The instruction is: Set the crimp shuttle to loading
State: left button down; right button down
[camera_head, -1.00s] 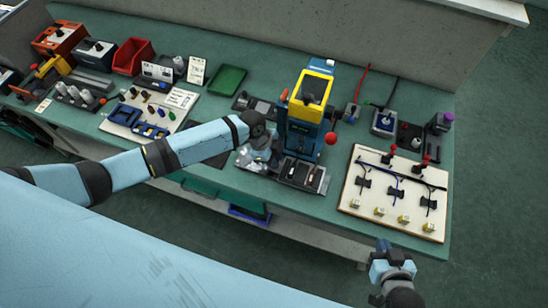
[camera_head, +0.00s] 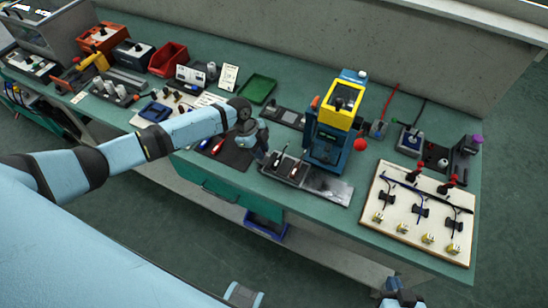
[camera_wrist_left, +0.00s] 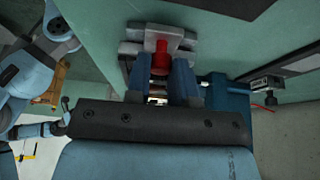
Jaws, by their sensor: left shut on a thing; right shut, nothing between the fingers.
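The crimp press (camera_head: 328,135) is blue with a yellow top and a red ball lever, at the middle of the bench. The crimp shuttle (camera_head: 287,168) is a dark grey block with light inserts, at the left end of its metal rail (camera_head: 332,188); bare rail shows to its right. My left gripper (camera_head: 268,157) is at the shuttle's left end. In the left wrist view, its fingers are shut on a red handle (camera_wrist_left: 160,58) at a grey block; the head view hides this grip. My right gripper (camera_head: 390,289) is shut and empty at the bottom edge, partly cut off.
A white board (camera_head: 418,215) with cables and yellow-tipped fittings lies right of the press. A green tray (camera_head: 257,89) and a red bin (camera_head: 169,60) stand at the back left. A dark mat (camera_head: 235,155) with screwdrivers lies left of the shuttle.

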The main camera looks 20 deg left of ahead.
pick_arm(q)
jog(key=shift+a, duration=0.2)
pick_arm(e)
jog(key=shift+d+f, duration=0.1)
jog(key=shift+d, duration=0.05)
pick_arm(q)
jog(key=c, duration=1)
grip_release()
jog(key=shift+a, duration=0.1)
pick_arm(e)
jog(key=shift+s+f, duration=0.2)
jog(key=shift+f, duration=0.05)
pick_arm(q)
jog(key=shift+r, duration=0.1)
jog(key=b+v, duration=0.1)
jog(key=v, duration=1.2)
jog(key=shift+a+r+b, duration=0.1)
jog(key=shift+r+b, duration=0.2)
pick_arm(e)
jog(key=shift+f, duration=0.7)
